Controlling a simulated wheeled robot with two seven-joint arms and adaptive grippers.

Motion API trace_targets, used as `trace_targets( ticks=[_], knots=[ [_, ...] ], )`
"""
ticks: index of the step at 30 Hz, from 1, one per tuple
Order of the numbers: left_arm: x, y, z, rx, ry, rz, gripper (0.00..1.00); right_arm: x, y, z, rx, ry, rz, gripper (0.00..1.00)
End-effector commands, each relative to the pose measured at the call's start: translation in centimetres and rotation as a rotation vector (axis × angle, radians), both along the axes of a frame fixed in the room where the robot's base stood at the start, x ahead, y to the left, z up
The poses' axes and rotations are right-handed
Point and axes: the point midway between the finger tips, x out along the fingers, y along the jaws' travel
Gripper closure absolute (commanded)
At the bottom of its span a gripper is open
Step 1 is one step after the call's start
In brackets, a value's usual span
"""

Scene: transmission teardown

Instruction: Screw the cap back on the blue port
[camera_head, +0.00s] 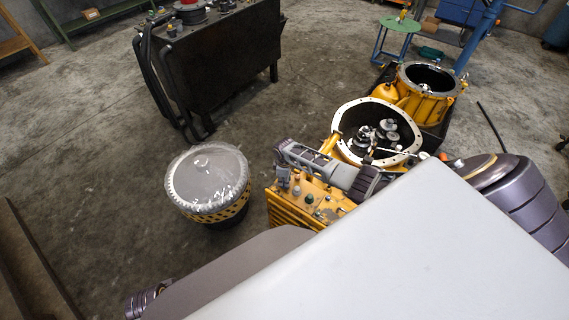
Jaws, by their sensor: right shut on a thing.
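My right gripper (283,180) reaches in from the right, low over the left end of the yellow block (292,209). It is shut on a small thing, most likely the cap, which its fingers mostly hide. Several small fittings stand on the block's top, among them a dark green one (310,198). I cannot pick out the blue port; it may lie under or beside my fingers. I cannot tell whether the held piece touches a port. My left gripper does not show; only a bit of my left arm shows at the bottom left.
A yellow open housing (338,113) with gears inside stands behind the block, with a second housing (459,85) further back. A wrapped drum (207,182) stands to the left. A dark cabinet (232,60) is at the back. The floor between drum and cabinet is clear.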

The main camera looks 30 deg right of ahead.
Motion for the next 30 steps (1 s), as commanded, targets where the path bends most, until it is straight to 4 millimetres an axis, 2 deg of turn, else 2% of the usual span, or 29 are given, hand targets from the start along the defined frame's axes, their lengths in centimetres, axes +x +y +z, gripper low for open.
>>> trace_targets(
  ticks=[9, 18, 19, 24, 30],
  knots=[
    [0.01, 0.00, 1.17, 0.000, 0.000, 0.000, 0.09, 0.20, 0.05, 0.30, 0.001, -0.004, -0.183, 1.00],
    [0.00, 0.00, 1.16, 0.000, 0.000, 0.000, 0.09, 0.22, -0.05, 0.19, -0.001, -0.005, -0.208, 1.00],
    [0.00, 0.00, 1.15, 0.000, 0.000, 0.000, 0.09, 0.22, -0.05, 0.19, -0.001, -0.005, -0.208, 0.77],
    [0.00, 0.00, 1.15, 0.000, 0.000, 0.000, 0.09, 0.16, -0.03, 0.15, -0.001, -0.003, -0.207, 0.55],
    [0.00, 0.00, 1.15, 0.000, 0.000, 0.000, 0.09, 0.08, -0.02, 0.09, -0.001, -0.002, -0.207, 0.53]
  ],
)
